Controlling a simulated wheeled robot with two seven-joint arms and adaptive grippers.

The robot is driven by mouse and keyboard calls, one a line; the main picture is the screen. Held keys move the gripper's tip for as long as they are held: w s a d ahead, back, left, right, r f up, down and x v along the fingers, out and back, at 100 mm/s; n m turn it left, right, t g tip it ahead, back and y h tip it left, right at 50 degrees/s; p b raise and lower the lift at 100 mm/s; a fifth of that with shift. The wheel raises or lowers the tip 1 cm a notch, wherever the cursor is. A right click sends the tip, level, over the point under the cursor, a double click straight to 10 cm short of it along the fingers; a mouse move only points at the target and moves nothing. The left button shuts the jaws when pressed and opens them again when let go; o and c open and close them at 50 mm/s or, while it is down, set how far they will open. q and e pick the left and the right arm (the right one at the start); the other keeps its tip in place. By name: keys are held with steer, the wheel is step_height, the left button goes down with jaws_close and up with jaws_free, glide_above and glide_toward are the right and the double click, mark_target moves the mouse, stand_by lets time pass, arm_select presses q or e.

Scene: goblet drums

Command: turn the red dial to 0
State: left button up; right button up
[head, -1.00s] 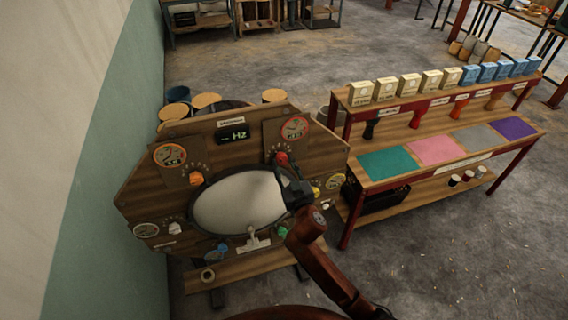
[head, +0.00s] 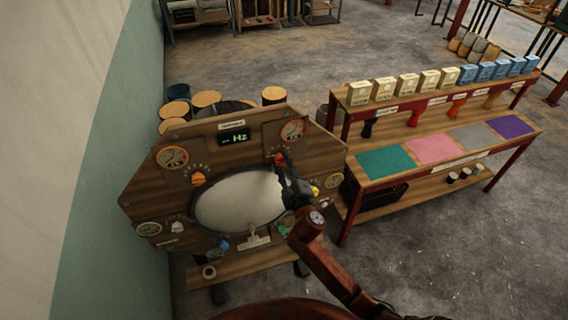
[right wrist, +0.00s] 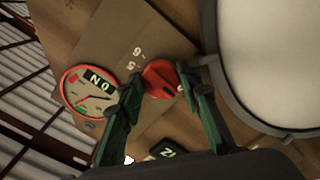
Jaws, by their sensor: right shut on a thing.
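The red dial (head: 278,159) is on the upper right of the wooden panel (head: 140,199), below a round gauge (head: 292,131). In the right wrist view the red dial (right wrist: 161,77) sits between the two green fingers of my right gripper (right wrist: 169,79). The gripper is shut on it, with one finger on each side. Small numbers show beside the dial, but the one it points to is not clear. In the head view my right gripper (head: 281,163) reaches up to the dial and partly covers it. My left gripper is not in view.
A large pale drumhead (head: 238,200) fills the panel's middle, close to my right arm. Orange (head: 197,179), white (head: 177,227), blue (head: 219,247), green (head: 284,230) and yellow (head: 316,190) knobs surround it. A display (head: 234,137) reads Hz. A red-framed bench (head: 446,164) stands at right.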

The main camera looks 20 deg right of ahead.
steer(key=shift+n, duration=0.6)
steer(key=o, duration=1.2)
steer(key=shift+s, duration=0.1)
steer(key=s, duration=1.2)
steer(key=shift+d, duration=0.2)
steer(key=shift+w, duration=0.1)
